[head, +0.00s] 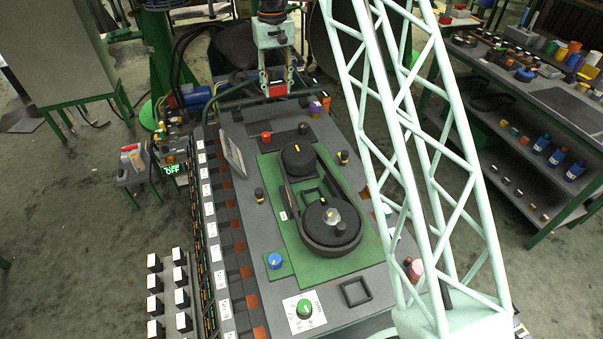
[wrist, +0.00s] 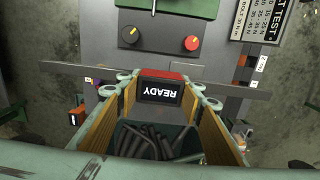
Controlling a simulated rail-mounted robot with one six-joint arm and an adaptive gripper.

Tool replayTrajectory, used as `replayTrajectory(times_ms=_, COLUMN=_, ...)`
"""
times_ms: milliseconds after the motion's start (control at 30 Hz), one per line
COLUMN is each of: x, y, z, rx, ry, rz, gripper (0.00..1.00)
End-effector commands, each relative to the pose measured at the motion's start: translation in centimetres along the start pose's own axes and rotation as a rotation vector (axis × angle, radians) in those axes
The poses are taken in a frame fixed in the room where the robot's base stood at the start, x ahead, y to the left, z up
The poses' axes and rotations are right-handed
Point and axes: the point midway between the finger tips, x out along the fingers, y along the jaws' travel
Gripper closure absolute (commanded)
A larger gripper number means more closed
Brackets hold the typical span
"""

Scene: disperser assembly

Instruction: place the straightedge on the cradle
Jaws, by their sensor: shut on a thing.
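My gripper (head: 277,88) is at the far end of the bench in the head view. In the wrist view my gripper (wrist: 161,92) has its two fingers on either side of a block with a red top and a dark face reading READY, upside down (wrist: 160,92). A long dark bar, which looks like the straightedge (wrist: 78,71), stretches out to the left and right of the fingers in the wrist view. Its middle is hidden behind the block and fingers. I cannot make out the cradle for certain in either view.
A green plate (head: 345,261) with two dark pulleys and a belt lies mid-bench. A red knob (wrist: 192,43) and a yellow-marked knob (wrist: 130,34) stand past the bar. A tilted panel (head: 232,156) stands at the left. A pale lattice column (head: 470,190) blocks the right.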

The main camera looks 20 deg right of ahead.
Motion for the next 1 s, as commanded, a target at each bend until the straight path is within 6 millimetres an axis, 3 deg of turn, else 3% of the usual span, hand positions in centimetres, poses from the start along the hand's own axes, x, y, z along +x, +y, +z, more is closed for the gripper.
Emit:
replayTrajectory(times_ms=500, x=3.1, y=0.1, z=-6.9, rx=-0.006, ry=0.001, rz=0.000, gripper=0.87)
replayTrajectory(times_ms=700, x=4.2, y=0.1, z=-8.5, rx=-0.008, ry=0.001, rz=0.000, gripper=0.87)
replayTrajectory(times_ms=1000, x=4.8, y=0.2, z=-9.4, rx=-0.009, ry=0.002, rz=0.000, gripper=0.87)
